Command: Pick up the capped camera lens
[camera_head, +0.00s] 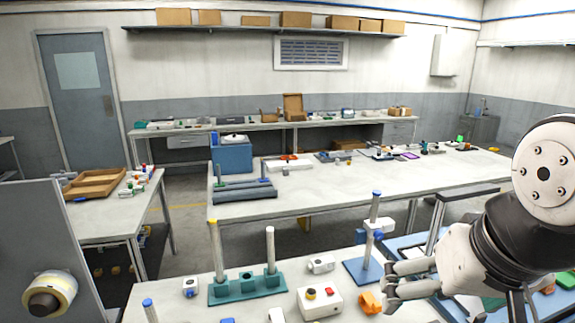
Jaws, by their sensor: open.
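I cannot make out a capped camera lens for certain; the small items on the near table (190,312) are hard to tell apart. My gripper (390,281) is at the lower right, above the near table's right part. Its fingers point left and are apart, with nothing seen between them. It is close to an orange piece (370,302) and a blue-based stand (368,270); I cannot tell if it touches either. My gripper and arm hide part of the table's right side.
A green base with upright posts (248,288), a white button box (319,298) and small white blocks (321,264) crowd the near table. A grey panel with a yellow-rimmed roll (50,296) stands at lower left. A longer table (340,193) lies beyond a floor gap.

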